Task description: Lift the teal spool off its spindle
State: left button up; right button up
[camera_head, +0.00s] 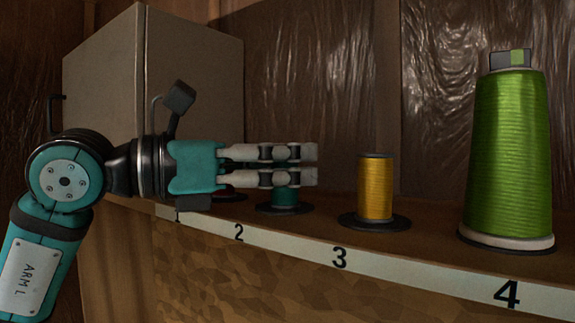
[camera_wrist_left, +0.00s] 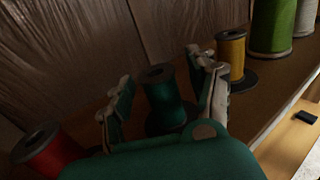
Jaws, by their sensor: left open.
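The teal spool (camera_head: 286,197) stands upright on a dark round base on the shelf, near the number 2 on the strip. In the head view, my left gripper (camera_head: 312,166) covers its upper part. In the left wrist view, the teal spool (camera_wrist_left: 166,101) stands between the two spread fingers of my left gripper (camera_wrist_left: 158,72). The spindle inside is hidden. My right gripper is in neither view.
A yellow spool (camera_head: 375,188) stands to the right near number 3, and a tall green cone (camera_head: 510,160) near number 4. A red spool (camera_wrist_left: 50,153) is at the left in the wrist view. A large box (camera_head: 195,85) stands behind my left arm. Wrinkled sheeting covers the back wall.

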pick_arm(q)
jog(key=shift+a, duration=0.3)
jog(key=c, duration=0.9)
jog(key=shift+c, duration=0.8)
notch_tip(320, 180, up, 14)
jog(key=b, duration=0.2)
notch_tip(320, 180, up, 14)
jog(key=p, duration=0.4)
send_over(279, 207)
jog(key=w, duration=0.1)
jog(key=shift+w, duration=0.15)
